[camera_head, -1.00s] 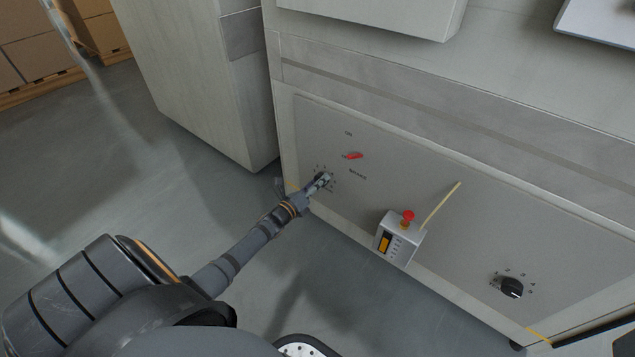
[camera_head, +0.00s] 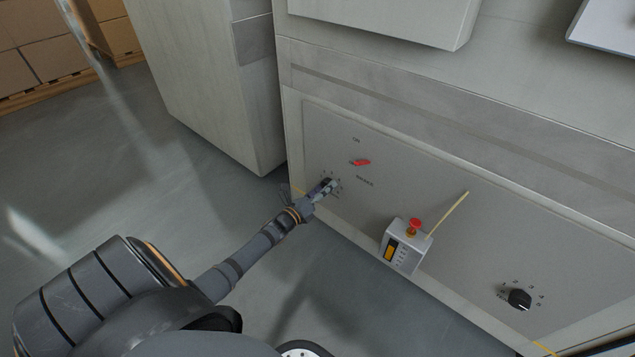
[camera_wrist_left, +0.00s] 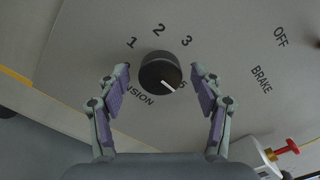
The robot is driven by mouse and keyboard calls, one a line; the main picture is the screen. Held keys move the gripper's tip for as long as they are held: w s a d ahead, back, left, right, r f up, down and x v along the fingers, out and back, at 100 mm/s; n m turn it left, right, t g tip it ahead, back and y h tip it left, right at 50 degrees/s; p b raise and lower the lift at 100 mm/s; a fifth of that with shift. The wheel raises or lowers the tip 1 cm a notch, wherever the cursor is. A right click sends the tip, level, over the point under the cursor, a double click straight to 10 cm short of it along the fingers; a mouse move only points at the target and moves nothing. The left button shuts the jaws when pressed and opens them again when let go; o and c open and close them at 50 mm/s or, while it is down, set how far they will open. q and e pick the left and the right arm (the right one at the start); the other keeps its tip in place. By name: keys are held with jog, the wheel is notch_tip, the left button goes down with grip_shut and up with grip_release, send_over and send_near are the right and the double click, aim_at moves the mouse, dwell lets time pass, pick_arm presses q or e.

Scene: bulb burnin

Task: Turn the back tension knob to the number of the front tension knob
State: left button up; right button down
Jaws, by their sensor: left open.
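A dark tension knob (camera_wrist_left: 160,73) sits on the grey panel between the fingers of my left gripper (camera_head: 328,187). The gripper is open, with one finger on each side of the knob and gaps visible in the left wrist view. The knob's white mark points to the lower right, near the 5; 1, 2 and 3 show above it. The 4 is not readable there. The other knob, black (camera_head: 519,299), is at the panel's lower right in the head view with numbers around it; its setting is too small to read surely. My right gripper is not seen.
A red switch (camera_head: 361,162) is just above the left knob. A grey box (camera_head: 402,254) with a red button (camera_head: 415,226) sticks out between the knobs, beside a thin yellowish rod (camera_head: 447,214). A pale cabinet (camera_head: 215,90) stands to the left, with open floor before it.

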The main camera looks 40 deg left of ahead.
pick_arm(q)
jog(key=s, duration=1.1)
jog(key=shift+s+a, duration=0.25)
jog(key=shift+a, duration=0.2)
